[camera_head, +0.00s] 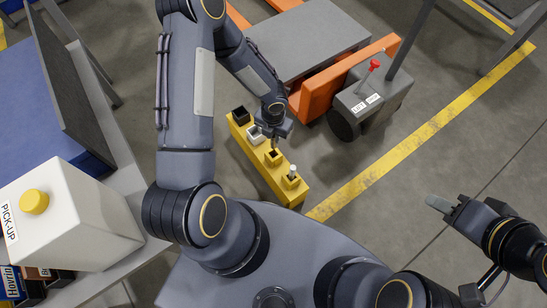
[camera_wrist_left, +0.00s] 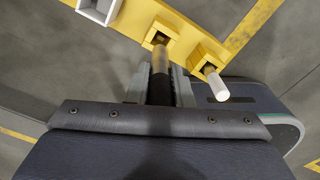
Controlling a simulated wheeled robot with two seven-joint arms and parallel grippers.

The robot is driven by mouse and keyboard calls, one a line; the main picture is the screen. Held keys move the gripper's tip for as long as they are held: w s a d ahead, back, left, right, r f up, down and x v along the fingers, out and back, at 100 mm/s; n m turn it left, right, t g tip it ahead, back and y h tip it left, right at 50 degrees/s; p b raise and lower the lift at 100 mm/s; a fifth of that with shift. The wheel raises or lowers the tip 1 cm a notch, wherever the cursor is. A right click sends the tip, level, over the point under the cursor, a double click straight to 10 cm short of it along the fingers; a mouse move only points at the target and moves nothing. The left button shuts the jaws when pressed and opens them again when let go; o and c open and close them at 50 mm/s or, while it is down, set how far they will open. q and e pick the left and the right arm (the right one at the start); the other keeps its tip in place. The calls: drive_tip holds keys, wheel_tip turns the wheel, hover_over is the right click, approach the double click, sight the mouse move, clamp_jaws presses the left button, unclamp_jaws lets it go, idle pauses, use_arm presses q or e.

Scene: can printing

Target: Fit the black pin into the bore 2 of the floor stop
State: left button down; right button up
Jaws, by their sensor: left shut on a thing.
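The floor stop (camera_head: 267,178) is a yellow bar on the floor with a row of square sockets: black, white and two yellow. In the left wrist view, the bar (camera_wrist_left: 184,28) crosses the top. My left gripper (camera_head: 275,142) is shut on the black pin (camera_wrist_left: 160,78), which looks dark near the fingers and brownish toward its tip. The tip is at the mouth of a yellow socket (camera_wrist_left: 158,36); I cannot tell whether it is inside. A white pin (camera_wrist_left: 216,84) stands in the neighbouring yellow socket. My right gripper (camera_head: 440,203) is away at the right; its finger gap is unclear.
An orange and grey lift truck (camera_head: 372,98) with a red knob stands behind the bar. A white box with a yellow button (camera_head: 68,222) stands at the left on a table.

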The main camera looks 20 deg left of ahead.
use_arm(q)
drive_tip(key=shift+s+f+m, duration=0.15)
drive_tip(key=shift+f+m, duration=0.15)
drive_tip(key=shift+f, duration=0.05)
wheel_tip(320, 180, down, 9)
drive_tip(key=b, duration=0.5)
drive_tip(key=shift+f, duration=0.2)
drive_tip(key=shift+f, duration=0.1)
drive_tip(key=c, duration=1.3)
unclamp_jaws()
drive_tip(key=shift+f, duration=0.1)
